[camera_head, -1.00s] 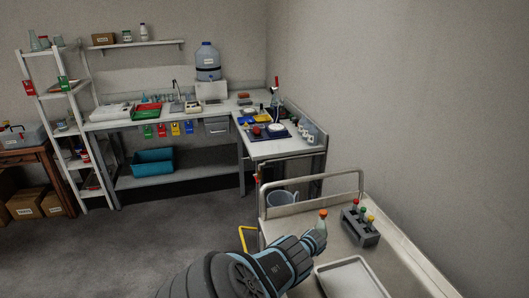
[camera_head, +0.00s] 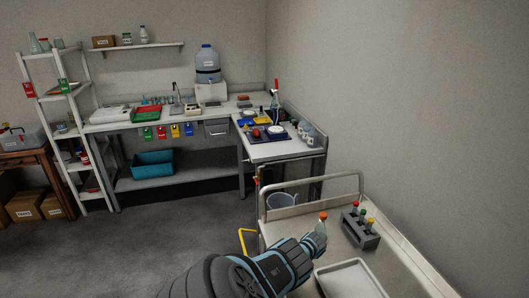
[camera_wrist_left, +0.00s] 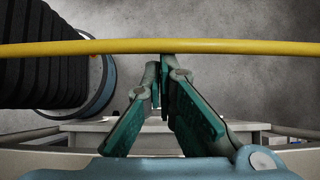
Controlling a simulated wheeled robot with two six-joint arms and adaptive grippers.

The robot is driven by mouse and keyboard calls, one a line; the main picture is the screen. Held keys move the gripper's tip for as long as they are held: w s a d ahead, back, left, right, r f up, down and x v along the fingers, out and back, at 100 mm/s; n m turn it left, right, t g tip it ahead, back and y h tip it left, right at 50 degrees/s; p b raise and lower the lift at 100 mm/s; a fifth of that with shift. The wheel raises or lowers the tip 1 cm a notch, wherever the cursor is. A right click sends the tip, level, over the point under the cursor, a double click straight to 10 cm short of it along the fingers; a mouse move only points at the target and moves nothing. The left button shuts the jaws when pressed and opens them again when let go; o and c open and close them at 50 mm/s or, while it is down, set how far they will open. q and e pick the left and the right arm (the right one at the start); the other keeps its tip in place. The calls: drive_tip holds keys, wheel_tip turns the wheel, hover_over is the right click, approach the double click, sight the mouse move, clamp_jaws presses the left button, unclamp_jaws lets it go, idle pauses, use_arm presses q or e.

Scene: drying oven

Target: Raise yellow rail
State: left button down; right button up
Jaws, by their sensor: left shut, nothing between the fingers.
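The yellow rail (camera_head: 243,240) shows as a short bent piece at the left side of the metal cart, partly hidden by my left arm. In the left wrist view the rail (camera_wrist_left: 80,48) runs right across the picture as a long, slightly curved bar. My left gripper (camera_wrist_left: 164,62) has teal fingers that converge at the tips, shut with nothing between them. The tips meet the lower edge of the rail in that view; I cannot tell whether they touch it. In the head view the fingers cannot be made out. My right gripper is not in view.
The cart (camera_head: 420,270) carries an orange-capped bottle (camera_head: 322,224) close to my left arm's end, a dark rack (camera_head: 361,236) with several capped tubes and a pale tray (camera_head: 350,280). A bucket (camera_head: 281,200) stands behind the cart. Open floor (camera_head: 130,250) lies left.

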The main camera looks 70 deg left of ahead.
use_arm(q)
drive_tip(key=v, duration=1.2)
